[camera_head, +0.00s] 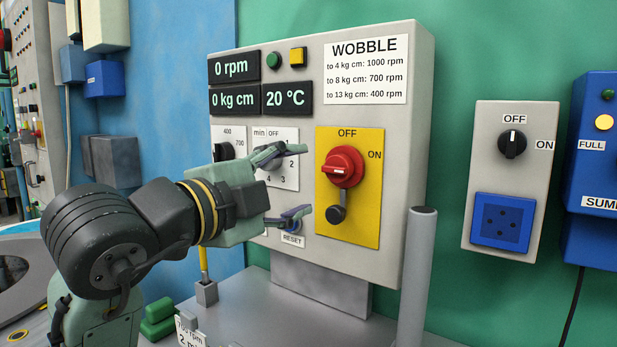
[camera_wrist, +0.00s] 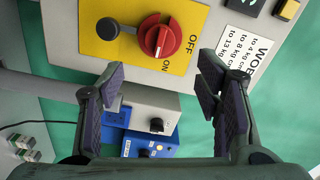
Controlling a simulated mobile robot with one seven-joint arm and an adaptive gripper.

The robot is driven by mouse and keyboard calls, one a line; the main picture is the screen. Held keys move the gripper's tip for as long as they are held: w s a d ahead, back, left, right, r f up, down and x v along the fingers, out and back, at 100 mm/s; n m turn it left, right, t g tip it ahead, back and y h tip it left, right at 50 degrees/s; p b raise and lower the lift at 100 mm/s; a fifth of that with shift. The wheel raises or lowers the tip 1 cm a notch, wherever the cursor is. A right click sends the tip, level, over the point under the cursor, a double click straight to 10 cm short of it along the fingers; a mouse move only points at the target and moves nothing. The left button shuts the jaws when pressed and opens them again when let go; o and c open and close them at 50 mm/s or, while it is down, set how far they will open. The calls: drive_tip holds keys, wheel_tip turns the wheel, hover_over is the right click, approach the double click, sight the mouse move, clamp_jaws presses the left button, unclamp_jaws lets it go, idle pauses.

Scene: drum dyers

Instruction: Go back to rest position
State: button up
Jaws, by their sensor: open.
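My gripper (camera_head: 284,185) is open and empty in front of the grey control box (camera_head: 417,150). In the head view its fingers are spread one above the other, over the left middle of the panel. They partly hide the minute timer dial (camera_head: 280,176) and come close to the reset button. In the wrist view the open fingers (camera_wrist: 155,100) have nothing between them but the distant background. The red rotary switch (camera_head: 343,167) on its yellow plate (camera_head: 362,222) is right of the gripper. It also shows beyond the fingers in the wrist view (camera_wrist: 160,41).
A grey vertical post (camera_head: 417,275) stands right of the box. A grey switch box with a blue socket (camera_head: 502,222) and a blue box (camera_head: 597,155) hang on the green wall. A drum opening (camera_head: 12,285) is at the left.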

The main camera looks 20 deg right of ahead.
drive_tip(key=shift+s+a, duration=0.2)
drive_tip(key=shift+a, duration=0.05)
